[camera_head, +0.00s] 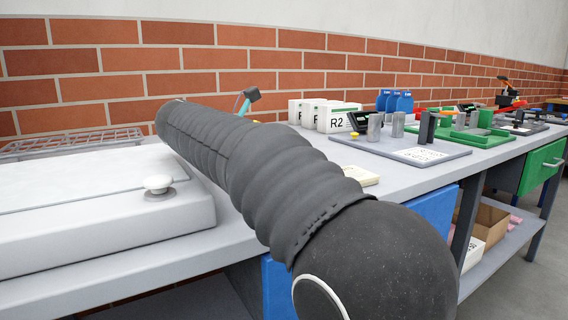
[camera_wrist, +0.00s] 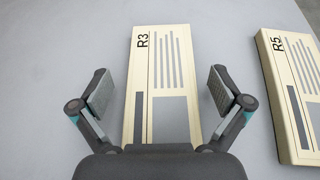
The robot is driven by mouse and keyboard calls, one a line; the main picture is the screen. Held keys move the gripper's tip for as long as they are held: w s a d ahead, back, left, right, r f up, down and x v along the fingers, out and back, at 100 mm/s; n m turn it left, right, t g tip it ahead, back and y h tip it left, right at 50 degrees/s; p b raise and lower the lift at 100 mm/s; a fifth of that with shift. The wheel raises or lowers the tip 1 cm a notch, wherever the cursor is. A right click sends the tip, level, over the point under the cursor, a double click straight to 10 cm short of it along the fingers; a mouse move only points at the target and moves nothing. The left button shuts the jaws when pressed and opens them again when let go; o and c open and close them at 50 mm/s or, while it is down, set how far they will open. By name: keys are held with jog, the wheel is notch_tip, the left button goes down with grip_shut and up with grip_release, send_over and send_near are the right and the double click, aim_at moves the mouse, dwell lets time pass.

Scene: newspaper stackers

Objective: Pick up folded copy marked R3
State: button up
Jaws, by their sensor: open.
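The folded copy marked R3 (camera_wrist: 165,75) is a cream, flat block with grey printed stripes and a grey panel. In the wrist view it lies flat on the grey surface, upright in the picture, its near end hidden behind my gripper's body. My gripper (camera_wrist: 160,90) is open, with one finger on each side of the R3 copy and a gap to each edge. The fingers look empty. In the head view my arm covers the middle, and I cannot make out the R3 mark there.
A second copy marked R5 (camera_wrist: 292,85) lies to the right of R3, with bare surface between. In the head view, upright white blocks, one marked R2 (camera_head: 336,118), stand at the back. A white-lidded box (camera_head: 80,205) is at left, a grey tray (camera_head: 440,156) at right.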

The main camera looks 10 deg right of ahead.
jog(key=shift+w+d+f, duration=0.15)
jog(key=shift+w+d, duration=0.05)
jog(key=shift+d, duration=0.2)
jog(key=c, duration=1.3)
jog(key=shift+o, duration=0.2)
